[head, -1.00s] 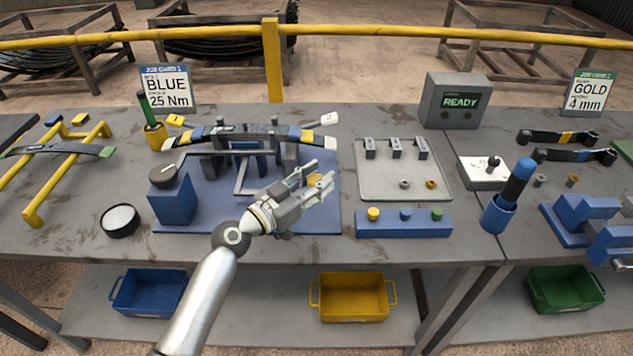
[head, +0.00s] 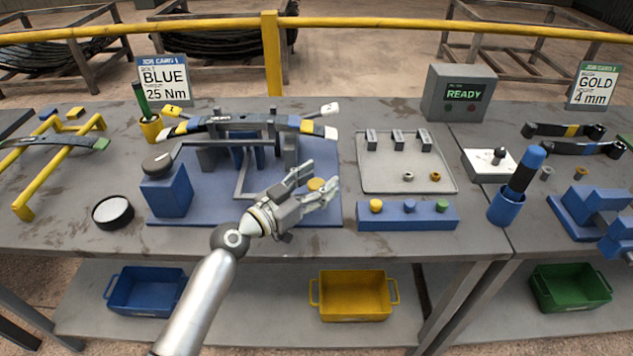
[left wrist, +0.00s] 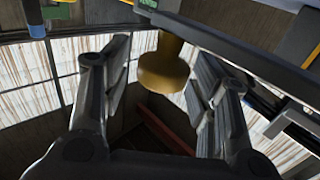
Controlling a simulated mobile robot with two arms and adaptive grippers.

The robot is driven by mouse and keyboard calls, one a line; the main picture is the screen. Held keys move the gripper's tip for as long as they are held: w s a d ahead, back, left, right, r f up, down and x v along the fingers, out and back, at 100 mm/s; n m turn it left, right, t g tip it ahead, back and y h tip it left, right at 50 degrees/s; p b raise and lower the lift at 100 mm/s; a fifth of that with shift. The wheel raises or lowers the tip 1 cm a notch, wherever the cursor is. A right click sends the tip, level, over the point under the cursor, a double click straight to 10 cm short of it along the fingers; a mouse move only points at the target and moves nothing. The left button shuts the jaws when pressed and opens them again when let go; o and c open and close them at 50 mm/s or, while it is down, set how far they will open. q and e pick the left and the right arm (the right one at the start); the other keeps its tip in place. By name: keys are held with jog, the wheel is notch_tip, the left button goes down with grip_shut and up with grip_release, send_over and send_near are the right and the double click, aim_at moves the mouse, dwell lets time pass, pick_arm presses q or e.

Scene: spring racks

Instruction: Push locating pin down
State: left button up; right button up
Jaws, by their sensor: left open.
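A round yellow knob (head: 316,184), which looks like the locating pin's head, sits at the right part of the blue fixture plate (head: 180,222), near the leaf spring stack (head: 228,122). My left gripper (head: 322,177) is open, with its fingers spread on either side of the knob in the head view. In the left wrist view the yellow knob (left wrist: 163,72) shows between the two open fingers (left wrist: 160,90), and they look apart from it. The pin's lower part is hidden. My right gripper is not in view.
A blue block with a dark dial (head: 166,190) stands left of my arm. A blue button box (head: 407,216) lies to the right, with a grey tray (head: 380,186) behind it. A grey box reading READY (head: 460,94) stands at the back.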

pick_arm(q)
jog(key=shift+s+a+f, duration=0.1)
jog(key=shift+a, duration=0.05)
jog(key=v, duration=1.1)
jog(key=shift+s+a, duration=0.25)
jog(key=shift+s, duration=0.05)
jog(key=shift+o, duration=0.3)
